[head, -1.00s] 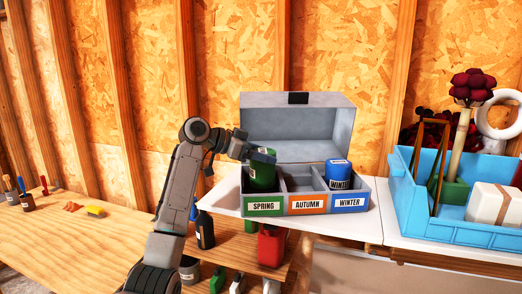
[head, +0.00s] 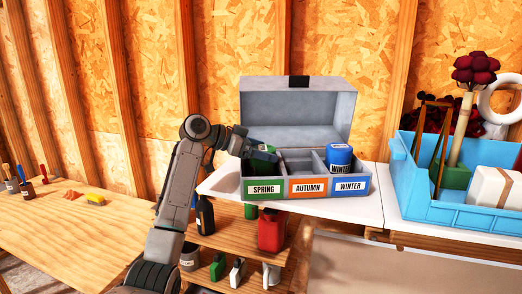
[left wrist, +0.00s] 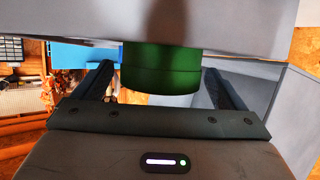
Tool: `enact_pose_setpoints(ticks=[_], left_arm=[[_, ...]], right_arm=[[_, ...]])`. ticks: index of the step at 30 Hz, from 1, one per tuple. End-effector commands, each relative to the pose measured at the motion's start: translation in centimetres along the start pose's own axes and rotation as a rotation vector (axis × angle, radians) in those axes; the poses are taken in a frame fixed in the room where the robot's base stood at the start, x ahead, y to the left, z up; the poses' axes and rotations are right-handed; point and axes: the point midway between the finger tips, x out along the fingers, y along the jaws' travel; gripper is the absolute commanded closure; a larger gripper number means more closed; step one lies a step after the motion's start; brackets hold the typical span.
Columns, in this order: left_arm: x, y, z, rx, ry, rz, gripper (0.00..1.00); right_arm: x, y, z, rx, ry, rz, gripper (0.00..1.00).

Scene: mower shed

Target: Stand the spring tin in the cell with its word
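The green spring tin (head: 262,168) is in the left cell of the grey box (head: 308,203), behind the SPRING label (head: 264,189). Its lower part is hidden by the box front, so I cannot tell whether it touches the cell floor. My left gripper (head: 264,155) is shut on the tin's upper part. In the left wrist view the tin (left wrist: 161,72) shows between the two fingers, partly covered by a grey surface. The blue winter tin (head: 339,156) stands in the right cell, labelled WINTER. The middle cell, labelled AUTUMN, looks empty. My right gripper is not in view.
The box lid (head: 297,105) stands open behind the cells. A blue crate (head: 455,214) with several things is at the right. Bottles and a red can (head: 271,230) stand on shelves below. A wooden bench (head: 70,235) is at the left.

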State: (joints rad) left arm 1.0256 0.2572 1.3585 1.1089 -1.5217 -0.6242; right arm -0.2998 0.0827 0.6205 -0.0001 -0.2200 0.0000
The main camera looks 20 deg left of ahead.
Motion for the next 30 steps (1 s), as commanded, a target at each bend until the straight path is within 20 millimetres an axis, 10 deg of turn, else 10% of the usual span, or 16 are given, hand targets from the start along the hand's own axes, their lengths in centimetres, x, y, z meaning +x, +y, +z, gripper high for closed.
enact_pose_setpoints(ticks=[11,30], left_arm=[[-0.9,-0.1,0.2,0.001,0.0,-0.001,0.08],[-10.7,0.0,0.1,0.001,-0.001,-0.001,0.08]], right_arm=[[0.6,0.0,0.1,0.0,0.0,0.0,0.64],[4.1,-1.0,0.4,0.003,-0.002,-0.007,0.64]])
